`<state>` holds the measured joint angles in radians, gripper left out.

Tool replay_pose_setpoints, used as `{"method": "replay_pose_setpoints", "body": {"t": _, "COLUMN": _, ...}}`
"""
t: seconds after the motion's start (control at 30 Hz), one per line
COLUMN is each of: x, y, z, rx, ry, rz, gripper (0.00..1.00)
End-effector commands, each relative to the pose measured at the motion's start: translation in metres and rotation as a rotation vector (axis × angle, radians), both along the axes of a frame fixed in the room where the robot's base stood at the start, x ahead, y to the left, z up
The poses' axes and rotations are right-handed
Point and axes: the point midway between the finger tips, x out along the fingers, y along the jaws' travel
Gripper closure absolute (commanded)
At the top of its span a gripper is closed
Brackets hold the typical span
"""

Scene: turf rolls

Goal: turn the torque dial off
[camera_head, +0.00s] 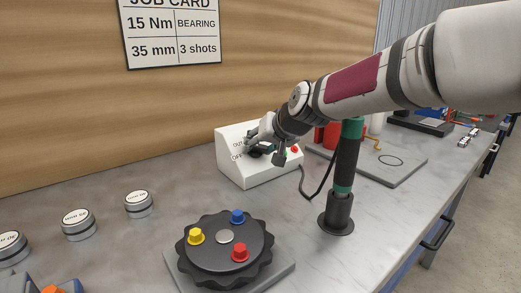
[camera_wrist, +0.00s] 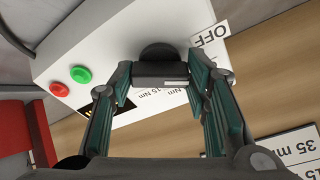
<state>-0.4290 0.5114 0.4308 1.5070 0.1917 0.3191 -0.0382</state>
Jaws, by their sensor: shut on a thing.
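The torque dial is a dark round knob (camera_wrist: 158,52) on the sloped face of a white control box (camera_wrist: 85,32). In the wrist view an OFF label (camera_wrist: 210,34) is beside the knob, and part of a 15 Nm marking shows near the fingers. My gripper (camera_wrist: 160,80) is shut on the dial, its fingers on either side of the dark grip bar. In the head view the white box (camera_head: 252,176) stands on the bench and my gripper (camera_head: 268,145) covers most of the dial. The dial's exact pointer setting is hidden.
A green and a red button (camera_wrist: 57,88) sit on the box beside the dial. A black and green tool (camera_head: 346,165) stands upright right of the box. A black round fixture (camera_head: 204,274) with coloured knobs is in front. Several labelled round pieces (camera_head: 78,225) are at left.

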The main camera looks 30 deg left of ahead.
Motion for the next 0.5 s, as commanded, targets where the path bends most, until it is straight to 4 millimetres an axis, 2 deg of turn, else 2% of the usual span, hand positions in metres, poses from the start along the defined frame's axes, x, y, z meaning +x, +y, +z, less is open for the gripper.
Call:
{"method": "replay_pose_setpoints", "body": {"t": 0.33, "x": 0.001, "y": -0.0002, "z": 0.0008, "rx": 0.001, "ry": -0.003, "rz": -0.001, "gripper": 0.85}}
{"method": "replay_pose_setpoints", "body": {"t": 0.37, "x": 0.0011, "y": -0.0003, "z": 0.0008, "rx": 0.001, "ry": -0.003, "rz": -0.001, "gripper": 0.52}}
{"method": "replay_pose_setpoints", "body": {"t": 0.43, "x": 0.001, "y": -0.0002, "z": 0.0008, "rx": 0.001, "ry": -0.002, "rz": -0.002, "gripper": 0.37}}
{"method": "replay_pose_setpoints", "body": {"t": 0.5, "x": 0.0008, "y": -0.0001, "z": 0.0007, "rx": 0.001, "ry": -0.001, "rz": -0.001, "gripper": 0.37}}
